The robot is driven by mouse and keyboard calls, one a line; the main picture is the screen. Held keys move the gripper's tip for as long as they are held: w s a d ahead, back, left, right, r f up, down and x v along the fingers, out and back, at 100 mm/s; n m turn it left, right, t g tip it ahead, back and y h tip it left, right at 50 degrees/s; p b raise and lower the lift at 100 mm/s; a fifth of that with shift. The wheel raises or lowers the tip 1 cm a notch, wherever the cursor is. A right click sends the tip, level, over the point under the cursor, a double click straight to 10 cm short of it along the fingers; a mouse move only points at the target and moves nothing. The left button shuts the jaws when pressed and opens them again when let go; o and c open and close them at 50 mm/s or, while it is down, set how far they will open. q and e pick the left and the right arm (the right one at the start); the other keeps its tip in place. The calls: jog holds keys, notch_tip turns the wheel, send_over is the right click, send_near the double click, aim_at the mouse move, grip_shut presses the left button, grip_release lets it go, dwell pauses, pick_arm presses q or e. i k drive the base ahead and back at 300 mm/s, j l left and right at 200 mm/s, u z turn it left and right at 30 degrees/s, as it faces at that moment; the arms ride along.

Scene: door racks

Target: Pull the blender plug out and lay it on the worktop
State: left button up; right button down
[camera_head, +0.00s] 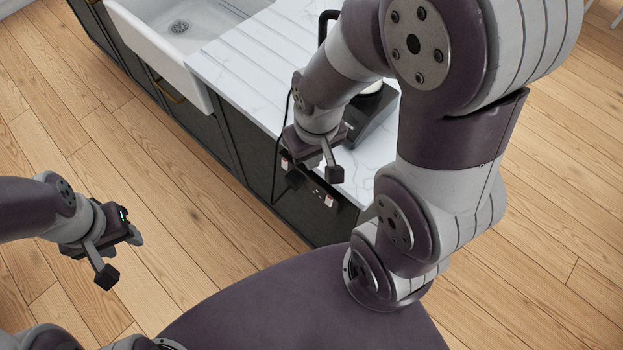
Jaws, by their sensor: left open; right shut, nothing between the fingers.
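The blender (371,130) stands on the white marble worktop (243,68), mostly hidden behind my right arm; its dark base shows. A black cord (276,165) hangs over the worktop's front edge in a loop along the dark cabinet front. A dark socket strip (318,190) is on the cabinet front just under the edge. The plug cannot be made out; my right gripper covers part of the strip. My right gripper (333,172) is shut and empty, in front of the worktop edge by the strip. My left gripper (120,257) is open and empty, over the floor at left.
A white sink (180,30) is set into the counter at the upper left. Cabinets with a brass handle (168,92) run below the worktop. The marble between the sink and the blender is clear. Bare wooden floor (150,165) lies left and right of the counter.

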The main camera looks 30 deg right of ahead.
aim_at(293, 181)
jog(key=i+j+z, duration=0.15)
jog(key=z, duration=1.2)
jog(key=j+z, duration=0.35)
jog(key=j, duration=0.3)
jog(key=j+z, duration=0.4)
jog(key=j, duration=0.25)
jog(key=k+j+z, duration=0.1)
jog(key=j+z, duration=0.25)
jog(key=j, duration=0.3)
jog(key=k+j, duration=0.1)
jog(key=j, duration=0.3)
jog(key=k+j, duration=0.1)
jog(key=j, duration=0.3)
jog(key=k+j, duration=0.1)
jog(key=j, duration=0.3)
